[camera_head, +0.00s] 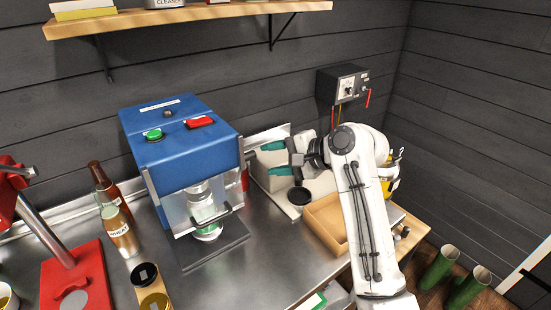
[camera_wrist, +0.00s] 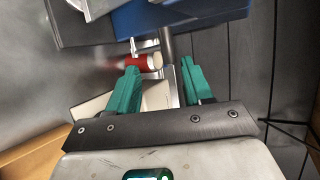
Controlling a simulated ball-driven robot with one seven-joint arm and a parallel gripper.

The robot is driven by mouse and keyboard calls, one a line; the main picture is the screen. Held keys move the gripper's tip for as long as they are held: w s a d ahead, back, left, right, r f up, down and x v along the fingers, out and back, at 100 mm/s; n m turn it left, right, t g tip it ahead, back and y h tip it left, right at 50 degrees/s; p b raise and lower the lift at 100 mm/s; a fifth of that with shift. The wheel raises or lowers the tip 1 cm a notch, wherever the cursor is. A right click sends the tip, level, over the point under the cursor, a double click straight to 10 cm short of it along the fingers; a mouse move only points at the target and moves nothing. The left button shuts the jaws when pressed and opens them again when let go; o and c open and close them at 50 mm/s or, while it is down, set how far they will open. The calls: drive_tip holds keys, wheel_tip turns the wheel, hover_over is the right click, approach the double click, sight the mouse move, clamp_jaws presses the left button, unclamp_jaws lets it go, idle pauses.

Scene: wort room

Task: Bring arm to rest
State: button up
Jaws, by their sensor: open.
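My white arm rises from the bottom of the head view and bends over at the top. My gripper (camera_head: 271,158) points left, above the bench and to the right of the blue machine (camera_head: 182,140). In the wrist view its two green fingers (camera_wrist: 158,88) stand apart with nothing between them touching both. Beyond the fingers lies a red and white cylinder (camera_wrist: 143,62), with the blue machine's side (camera_wrist: 190,14) behind it.
A wooden tray (camera_head: 324,222) sits below the arm on the metal bench (camera_head: 262,262). Bottles (camera_head: 118,229) and a red press stand (camera_head: 78,280) are at left. A control box (camera_head: 342,86) is on the wall; green tubes (camera_head: 438,268) stand at lower right.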

drive_tip(key=shift+f, duration=0.1)
drive_tip(key=s+d+f+n+h, duration=0.2)
drive_tip(key=s+d+f+h, duration=0.1)
drive_tip(key=s+d+f, duration=0.5)
drive_tip(key=s+d+f+n+h, duration=0.25)
drive_tip(key=s+d+f, duration=0.35)
drive_tip(key=s+f, duration=0.4)
drive_tip(key=s+d+f+n+g+h, duration=0.1)
drive_tip(key=s+d+f+g+h, duration=0.1)
drive_tip(key=s, duration=0.7)
drive_tip(key=s+d+f+n+g+h, duration=0.1)
drive_tip(key=s+d+f, duration=0.4)
drive_tip(key=s, duration=0.5)
drive_tip(key=s+d+f+n+g+h, duration=0.1)
drive_tip(key=s+d+f+g+h, duration=0.1)
drive_tip(key=s+d, duration=0.3)
drive_tip(key=s+f, duration=0.1)
drive_tip(key=s, duration=0.3)
drive_tip(key=shift+s+f+g+h, duration=0.2)
drive_tip(key=shift+s+g+h, duration=0.1)
drive_tip(key=shift+s+h, duration=0.05)
drive_tip(key=shift+a+n, duration=0.1)
drive_tip(key=shift+n, duration=0.15)
drive_tip(key=shift+c, duration=0.2)
